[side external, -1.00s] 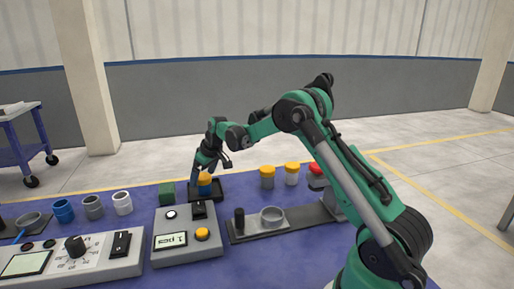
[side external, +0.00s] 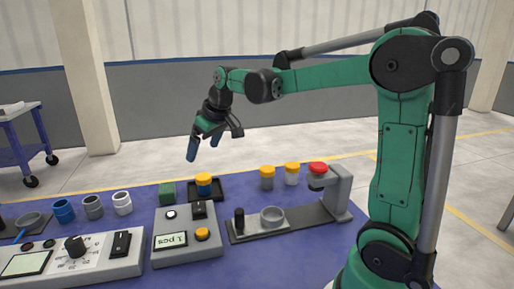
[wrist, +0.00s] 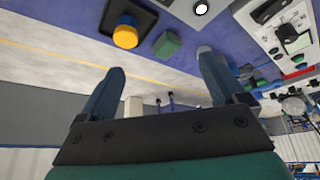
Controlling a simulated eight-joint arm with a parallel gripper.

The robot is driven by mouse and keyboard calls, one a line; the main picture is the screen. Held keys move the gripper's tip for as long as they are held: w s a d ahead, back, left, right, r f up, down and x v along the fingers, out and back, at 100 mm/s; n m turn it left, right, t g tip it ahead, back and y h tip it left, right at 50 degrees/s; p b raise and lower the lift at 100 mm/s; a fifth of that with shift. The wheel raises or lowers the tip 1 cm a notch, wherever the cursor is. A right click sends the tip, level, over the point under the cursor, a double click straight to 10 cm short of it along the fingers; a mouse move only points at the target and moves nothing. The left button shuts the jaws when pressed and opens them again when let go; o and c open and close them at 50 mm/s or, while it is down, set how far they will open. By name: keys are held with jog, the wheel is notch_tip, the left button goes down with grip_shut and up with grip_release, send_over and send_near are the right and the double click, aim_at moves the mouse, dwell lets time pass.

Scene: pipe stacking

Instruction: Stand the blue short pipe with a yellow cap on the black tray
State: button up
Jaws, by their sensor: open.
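In the wrist view the yellow-capped pipe (wrist: 126,33) shows near the top, on the black tray (wrist: 136,9). My gripper (side external: 205,155) is open and empty, raised above the tray and a little to its left. Its two blue-grey fingers show apart in the wrist view (wrist: 158,82), with nothing between them.
A green box (side external: 167,193) sits to the left. Several open cups (side external: 93,207) stand further left, behind control panels (side external: 72,255).

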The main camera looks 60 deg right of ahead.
jog(key=s+a+f+t, duration=0.2)
jog(key=s+a+f, duration=0.1)
jog(key=s+a, duration=0.8)
jog(key=shift+s+f, duration=0.4)
jog(key=shift+s, duration=0.15)
